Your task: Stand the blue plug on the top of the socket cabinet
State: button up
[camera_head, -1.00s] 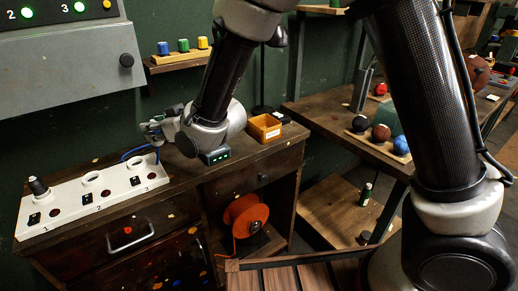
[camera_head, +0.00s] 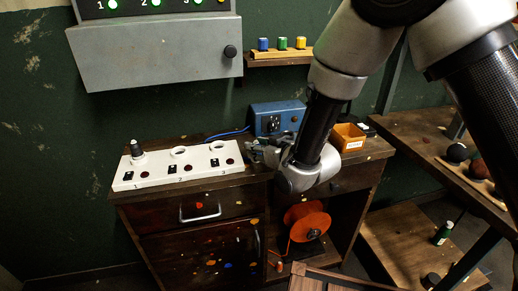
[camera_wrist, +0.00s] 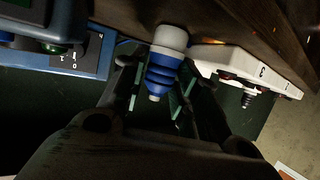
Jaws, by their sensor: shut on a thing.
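The blue plug (camera_wrist: 164,72), with a ribbed blue body and a whitish base, sits between my gripper's fingers (camera_wrist: 155,92) in the wrist view. That view is upside down; the plug is roughly upright with its whitish base towards the wooden top. I cannot tell whether it touches. In the head view my gripper (camera_head: 264,152) is low over the socket cabinet's top (camera_head: 250,176), just right of the white socket strip. The plug is not clearly visible there. The dark wooden socket cabinet (camera_head: 162,216) has a drawer and a door below.
The white socket strip (camera_head: 154,178) carries a black plug (camera_head: 137,151) at its left end. A blue box (camera_head: 278,118) with a blue cable stands behind my gripper. An orange bin (camera_head: 347,137) stands to the right. A grey panel (camera_head: 155,52) hangs above.

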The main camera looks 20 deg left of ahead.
jog(key=shift+f, duration=0.15)
jog(key=o, duration=1)
jog(key=shift+c, duration=0.2)
